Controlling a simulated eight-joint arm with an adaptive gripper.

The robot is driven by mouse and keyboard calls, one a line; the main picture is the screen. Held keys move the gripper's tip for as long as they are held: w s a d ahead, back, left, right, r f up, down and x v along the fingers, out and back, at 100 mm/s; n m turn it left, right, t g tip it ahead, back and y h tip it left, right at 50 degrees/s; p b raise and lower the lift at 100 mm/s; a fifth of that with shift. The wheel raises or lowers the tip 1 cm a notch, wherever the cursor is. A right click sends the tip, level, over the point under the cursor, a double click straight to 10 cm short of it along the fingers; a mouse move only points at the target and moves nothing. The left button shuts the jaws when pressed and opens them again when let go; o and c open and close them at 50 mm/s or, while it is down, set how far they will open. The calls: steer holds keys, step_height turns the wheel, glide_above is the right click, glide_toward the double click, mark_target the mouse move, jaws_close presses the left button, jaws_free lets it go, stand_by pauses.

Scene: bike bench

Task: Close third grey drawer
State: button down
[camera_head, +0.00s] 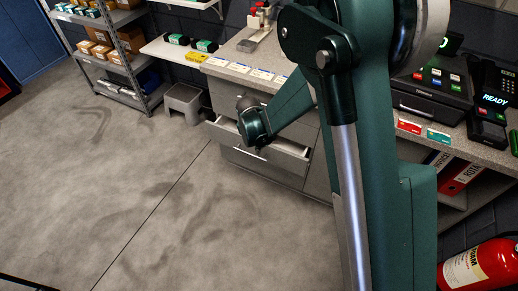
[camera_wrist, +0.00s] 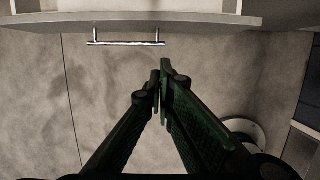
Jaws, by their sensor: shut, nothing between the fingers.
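A grey drawer (camera_head: 290,158) in the cabinet under the bench stands pulled out, its pale inside showing past my arm in the head view. Its place in the stack is hard to count because my arm covers part of the fronts. In the wrist view, the top edge of the drawer front (camera_wrist: 200,21) crosses the top of the picture, with a bar handle (camera_wrist: 125,43) below it. My gripper (camera_wrist: 161,77) is shut and empty, its fingertips together over the floor, apart from the handle in the picture. In the head view my wrist hides the fingers.
A grey step stool (camera_head: 185,102) stands left of the cabinet, beside a metal shelf (camera_head: 112,62) with boxes. The bench top (camera_head: 222,70) overhangs the drawers. A fire extinguisher (camera_head: 480,264) is at lower right. The floor (camera_head: 130,190) in front is clear.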

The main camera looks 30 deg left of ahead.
steer(key=shift+r, duration=0.1)
stand_by(0.3)
steer(key=a+t+p, duration=0.1)
steer(key=a+p, duration=0.1)
steer(key=a, duration=1.7)
steer(key=shift+s+f+t, duration=0.25)
steer(key=shift+s+t, duration=0.05)
steer(key=shift+s, duration=0.15)
steer(key=shift+f, duration=0.1)
steer(key=b, duration=0.3)
glide_above(231, 136)
steer(key=s+d, duration=0.3)
steer(key=s, duration=0.1)
steer(key=shift+f, duration=4.55)
